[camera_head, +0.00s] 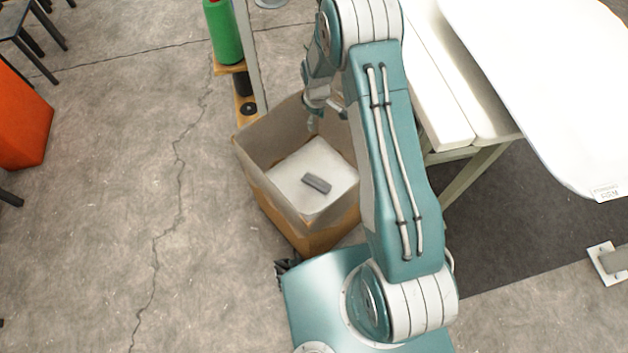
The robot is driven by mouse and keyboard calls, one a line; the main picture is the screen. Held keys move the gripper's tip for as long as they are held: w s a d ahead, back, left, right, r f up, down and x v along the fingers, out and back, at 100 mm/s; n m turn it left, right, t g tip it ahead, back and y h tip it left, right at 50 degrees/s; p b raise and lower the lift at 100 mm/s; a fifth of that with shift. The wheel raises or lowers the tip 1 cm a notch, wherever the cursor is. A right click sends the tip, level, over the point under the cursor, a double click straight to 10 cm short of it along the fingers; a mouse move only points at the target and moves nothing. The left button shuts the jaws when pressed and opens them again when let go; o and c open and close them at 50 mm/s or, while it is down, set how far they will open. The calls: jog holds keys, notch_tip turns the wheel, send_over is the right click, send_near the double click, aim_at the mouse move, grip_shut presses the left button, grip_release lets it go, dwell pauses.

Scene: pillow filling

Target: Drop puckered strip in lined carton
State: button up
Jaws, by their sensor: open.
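The lined carton (247,160) stands on the floor in front of my base, open at the top, with a pale lining over its walls. A small grey strip (317,183) lies inside it on the white bottom; its puckers are too small to make out. My gripper (318,113) is over the far right part of the carton, above and apart from the strip. It is open, and nothing shows between its fingers. My arm hides the carton's right side and part of the gripper.
A stand with a green spool (222,30) is just behind the carton. An orange object (22,125) and dark stools (28,25) are far left. The floor left of the carton is clear.

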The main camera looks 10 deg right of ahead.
jog(key=shift+r, duration=1.95)
